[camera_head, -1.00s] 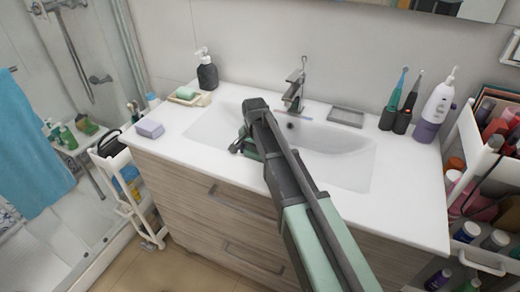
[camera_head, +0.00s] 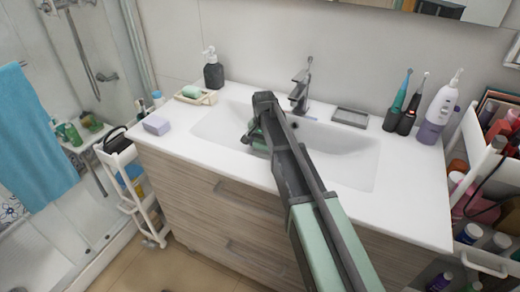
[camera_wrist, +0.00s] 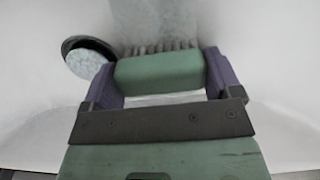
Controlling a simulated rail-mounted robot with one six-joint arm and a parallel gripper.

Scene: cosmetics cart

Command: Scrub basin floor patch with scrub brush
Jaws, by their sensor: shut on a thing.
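The scrub brush (camera_wrist: 158,72) shows in the wrist view as a green block with a row of bristles along its far side. My gripper (camera_wrist: 165,78) is shut on it, with a purple finger at each end. In the head view my gripper (camera_head: 252,135) is low inside the left part of the white basin (camera_head: 345,160).
The drain (camera_wrist: 88,58) lies just left of the brush. The faucet (camera_head: 302,88) stands behind the basin. A soap dispenser (camera_head: 213,70), soap dish (camera_head: 195,95), grey tray (camera_head: 350,117) and toothbrushes (camera_head: 405,105) line the counter. A full cart (camera_head: 480,150) stands at right.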

